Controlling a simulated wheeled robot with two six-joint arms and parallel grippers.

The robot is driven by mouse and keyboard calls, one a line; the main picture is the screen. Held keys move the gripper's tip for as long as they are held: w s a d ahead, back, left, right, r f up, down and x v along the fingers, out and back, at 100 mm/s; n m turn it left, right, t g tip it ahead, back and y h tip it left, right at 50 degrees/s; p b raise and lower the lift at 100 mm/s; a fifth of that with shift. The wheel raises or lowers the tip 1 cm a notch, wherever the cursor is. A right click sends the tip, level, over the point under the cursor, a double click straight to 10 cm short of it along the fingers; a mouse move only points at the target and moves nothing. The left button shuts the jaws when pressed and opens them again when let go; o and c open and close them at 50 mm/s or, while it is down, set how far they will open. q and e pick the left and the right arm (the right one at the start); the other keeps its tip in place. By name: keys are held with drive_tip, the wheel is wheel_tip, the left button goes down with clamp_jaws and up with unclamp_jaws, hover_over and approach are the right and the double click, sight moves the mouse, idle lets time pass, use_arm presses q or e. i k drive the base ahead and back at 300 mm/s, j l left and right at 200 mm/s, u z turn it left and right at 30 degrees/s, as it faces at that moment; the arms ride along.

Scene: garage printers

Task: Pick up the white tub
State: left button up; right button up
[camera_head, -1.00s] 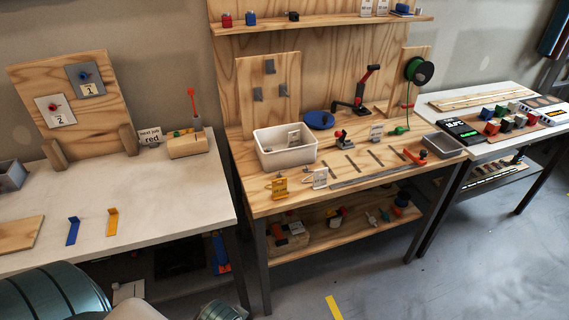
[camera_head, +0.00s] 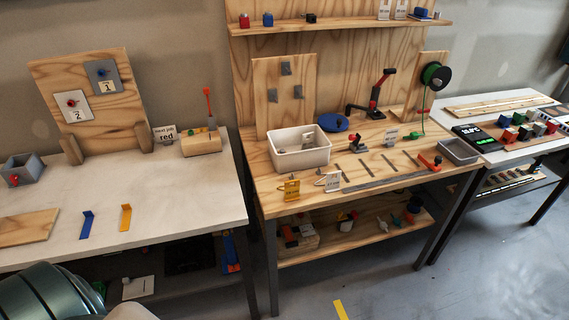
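The white tub (camera_head: 301,158) stands upright on the middle wooden workbench, near its left back corner. It is an open-topped box with a small grey-white item inside, too small to make out. It sits in front of a wooden panel with grey hooks. Neither of my grippers shows in the head view. Only a dark green rounded part of my own body shows at the bottom left, well away from the tub.
A yellow tag stand (camera_head: 291,189) and a white tag stand (camera_head: 332,181) stand just in front of the tub. A blue disc (camera_head: 334,123) lies behind it to the right. A grey tray (camera_head: 459,151) sits at the bench's right end. The white table (camera_head: 190,190) is left, across a narrow gap.

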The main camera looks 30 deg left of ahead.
sight(289, 140)
drive_tip(key=i+l+u, duration=0.15)
drive_tip(key=u, duration=0.25)
drive_tip(key=i+l+u, duration=0.2)
drive_tip(key=u, duration=0.25)
drive_tip(key=i+l+u, duration=0.1)
drive_tip(key=l+u, duration=0.3)
drive_tip(key=j, duration=0.1)
